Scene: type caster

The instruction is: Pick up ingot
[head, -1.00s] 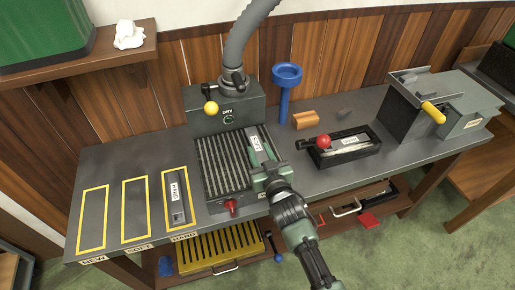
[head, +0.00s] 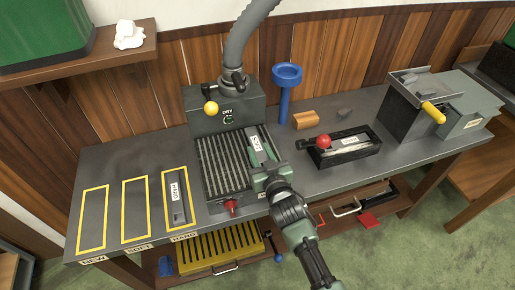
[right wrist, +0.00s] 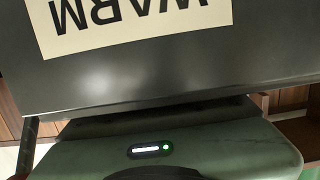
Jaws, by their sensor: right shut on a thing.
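A grey ingot (head: 253,133) with a white label lies lengthwise at the right side of the ribbed plate of the drying machine (head: 222,165). My right gripper (head: 262,153) is at the ingot's near end and shut on it. In the right wrist view the ingot (right wrist: 150,80) fills the upper part as a dark face with a cream label reading WARM, upside down. The fingertips are hidden there. A second labelled grey ingot (head: 179,212) lies in the yellow-outlined HARD slot on the bench. My left gripper is not in view.
The NEW (head: 93,222) and SOFT (head: 135,210) slots are empty. A black vise-like tray with a red knob (head: 324,142), a blue funnel stand (head: 285,95) and an orange block (head: 305,119) stand to the right. A grey hose (head: 238,50) rises above the machine.

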